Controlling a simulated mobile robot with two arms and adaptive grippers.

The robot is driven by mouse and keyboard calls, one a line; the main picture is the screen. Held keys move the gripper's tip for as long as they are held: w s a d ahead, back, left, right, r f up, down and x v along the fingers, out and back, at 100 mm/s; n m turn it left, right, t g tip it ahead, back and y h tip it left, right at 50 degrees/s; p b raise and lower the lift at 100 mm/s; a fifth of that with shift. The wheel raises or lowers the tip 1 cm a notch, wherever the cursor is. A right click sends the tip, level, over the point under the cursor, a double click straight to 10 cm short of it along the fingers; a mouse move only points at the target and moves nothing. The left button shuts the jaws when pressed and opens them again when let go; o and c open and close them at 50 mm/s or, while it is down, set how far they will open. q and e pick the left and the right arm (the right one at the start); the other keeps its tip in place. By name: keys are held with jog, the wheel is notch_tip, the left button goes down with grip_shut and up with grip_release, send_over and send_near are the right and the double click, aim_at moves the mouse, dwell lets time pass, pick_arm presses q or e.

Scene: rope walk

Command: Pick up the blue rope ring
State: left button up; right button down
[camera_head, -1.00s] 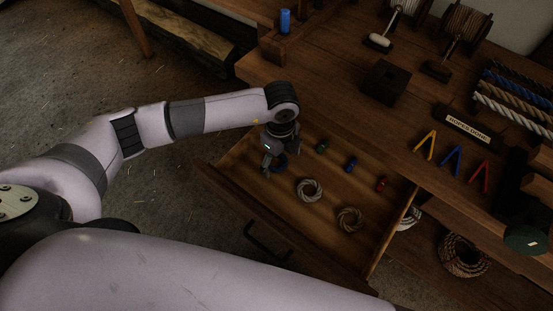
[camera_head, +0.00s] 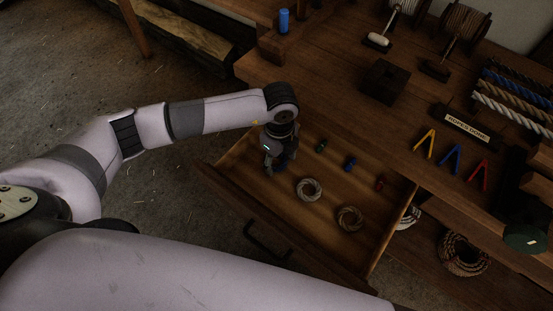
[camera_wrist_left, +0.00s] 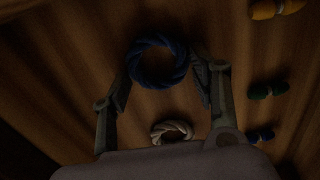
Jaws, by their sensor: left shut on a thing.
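The blue rope ring (camera_wrist_left: 157,63) shows in the left wrist view, between the two fingers of my left gripper (camera_wrist_left: 161,76). The fingers are shut on its outer sides. In the head view my left gripper (camera_head: 275,168) points down into the open drawer (camera_head: 325,235), at its left end, and mostly hides the blue ring. I cannot tell whether the ring still touches the drawer floor. My right gripper is not in view.
A pale rope ring (camera_head: 309,189) and a brown one (camera_head: 349,218) lie in the drawer. Small green (camera_head: 321,146), blue (camera_head: 351,164) and red (camera_head: 380,184) bundles lie behind them. The workbench (camera_head: 330,100) edge is close behind my gripper.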

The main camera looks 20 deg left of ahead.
pick_arm(q)
jog(key=shift+r, duration=0.15)
notch_tip(320, 180, up, 20)
dwell(0.4)
jog(key=shift+r, duration=0.1)
dwell(0.9)
